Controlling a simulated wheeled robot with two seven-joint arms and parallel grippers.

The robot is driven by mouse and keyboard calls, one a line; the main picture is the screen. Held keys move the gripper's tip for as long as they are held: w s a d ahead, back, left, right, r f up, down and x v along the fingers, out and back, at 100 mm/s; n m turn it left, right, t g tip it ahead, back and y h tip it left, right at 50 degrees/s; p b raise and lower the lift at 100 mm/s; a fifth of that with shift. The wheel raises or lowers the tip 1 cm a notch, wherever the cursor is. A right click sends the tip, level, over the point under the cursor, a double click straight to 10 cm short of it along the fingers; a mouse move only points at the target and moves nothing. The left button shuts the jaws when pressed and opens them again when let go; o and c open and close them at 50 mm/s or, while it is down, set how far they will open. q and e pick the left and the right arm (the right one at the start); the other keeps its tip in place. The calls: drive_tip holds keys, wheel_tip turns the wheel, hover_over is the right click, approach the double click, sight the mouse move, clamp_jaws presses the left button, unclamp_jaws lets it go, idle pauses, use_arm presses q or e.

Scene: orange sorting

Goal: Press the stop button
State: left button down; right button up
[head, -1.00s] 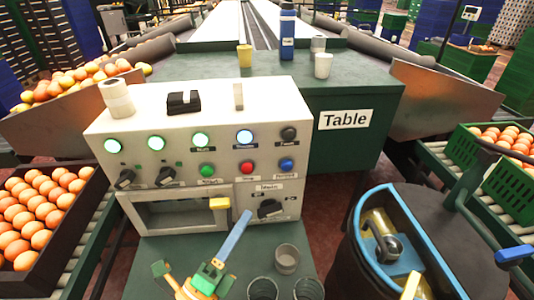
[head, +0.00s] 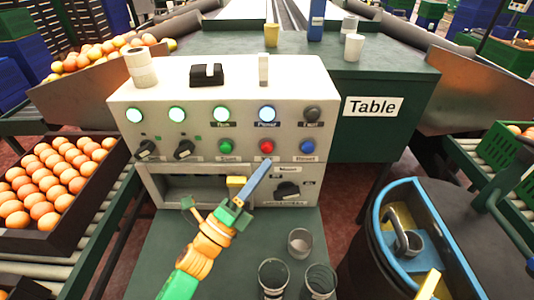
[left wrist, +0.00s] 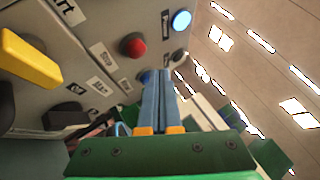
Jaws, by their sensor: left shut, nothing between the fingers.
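The red stop button (head: 267,146) is on the front of the white control panel (head: 190,105), between the green start button (head: 226,147) and the blue reset button (head: 307,147). It also shows in the left wrist view (left wrist: 132,46), above and left of the fingers. My left gripper (head: 264,168) has its blue fingers together and empty. In the head view its tips are just below the red button, over its label. Whether the tips touch the panel I cannot tell. My right gripper is not in view.
A yellow handle (head: 236,182) and a black knob (head: 287,189) are on the panel near my left gripper. Several cups, one a grey cup (head: 300,243), stand on the green surface below. A blue-rimmed black bin (head: 372,215) stands at the right.

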use_arm(q)
drive_tip(key=shift+w, duration=1)
drive_tip(key=shift+w+b, duration=0.15)
drive_tip(key=shift+b, duration=0.25)
idle(0.9)
drive_tip(key=shift+w, duration=0.25)
drive_tip(key=shift+w+b, duration=0.45)
drive_tip(key=shift+w, duration=0.1)
idle(0.6)
idle(0.4)
drive_tip(key=shift+s+p, duration=0.45)
drive_tip(key=shift+s, duration=0.5)
drive_tip(key=shift+s, duration=0.1)
